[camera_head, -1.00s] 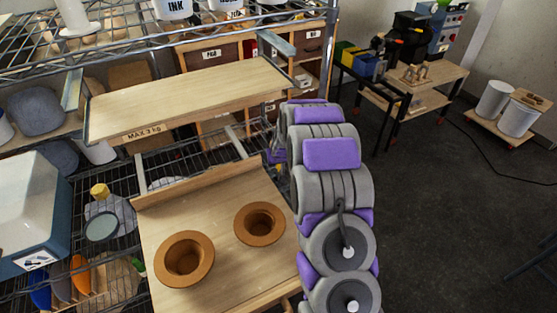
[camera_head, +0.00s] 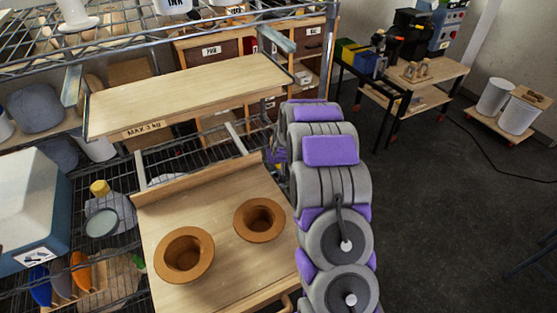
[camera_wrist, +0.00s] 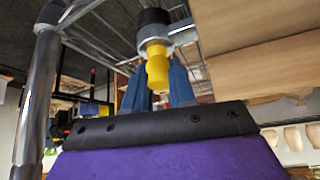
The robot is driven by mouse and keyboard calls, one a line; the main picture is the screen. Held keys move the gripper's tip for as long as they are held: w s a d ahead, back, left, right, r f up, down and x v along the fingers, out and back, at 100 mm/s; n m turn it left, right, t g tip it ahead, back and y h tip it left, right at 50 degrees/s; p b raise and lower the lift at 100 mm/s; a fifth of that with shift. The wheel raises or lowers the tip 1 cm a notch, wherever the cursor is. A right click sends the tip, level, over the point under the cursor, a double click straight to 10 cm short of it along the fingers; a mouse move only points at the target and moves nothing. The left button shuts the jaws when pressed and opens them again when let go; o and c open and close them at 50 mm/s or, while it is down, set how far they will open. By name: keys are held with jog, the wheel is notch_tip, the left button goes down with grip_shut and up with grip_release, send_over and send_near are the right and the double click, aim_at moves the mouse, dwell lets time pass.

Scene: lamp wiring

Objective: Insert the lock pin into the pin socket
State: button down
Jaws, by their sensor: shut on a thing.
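In the wrist view my gripper (camera_wrist: 158,88) has two blue fingers, shut on the yellow lock pin (camera_wrist: 157,66). The pin stands up between the fingertips. Its far end meets a black cylinder (camera_wrist: 153,18) with a grey metal piece (camera_wrist: 183,36) beside it. This may be the pin socket; I cannot tell whether the pin is inside it, touching it or only in line with it. In the head view my gripper, the pin and the socket are hidden behind my arm and the shelving.
A wooden shelf board (camera_head: 190,92) marked MAX 3 kg is on the wire rack. Below it a wooden board (camera_head: 221,262) holds two brown hat-shaped cups (camera_head: 184,256). A chrome post (camera_wrist: 38,95) stands left in the wrist view. Open floor (camera_head: 440,220) lies right of my arm.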

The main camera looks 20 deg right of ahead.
jog(key=shift+f, duration=0.1)
jog(key=c, duration=0.9)
grip_release()
jog(key=shift+o, duration=0.2)
jog(key=p+v, duration=0.2)
jog(key=v, duration=1.5)
jog(key=s+a+r+n+g+y, duration=0.15)
jog(key=s+a+r, duration=0.25)
jog(key=s+a, duration=0.45)
jog(key=s+a+r+n+g+y, duration=0.1)
jog(key=s+a+r+g, duration=0.3)
jog(key=s, duration=0.8)
jog(key=s+a+r+g, duration=0.1)
jog(key=s+a, duration=0.1)
jog(key=s, duration=0.8)
jog(key=s+a+r+g, duration=0.1)
jog(key=s+a, duration=0.1)
jog(key=s, duration=0.8)
jog(key=shift+s+a+r+g+h, duration=0.25)
jog(key=shift+g+h, duration=0.1)
jog(key=shift+h, duration=0.1)
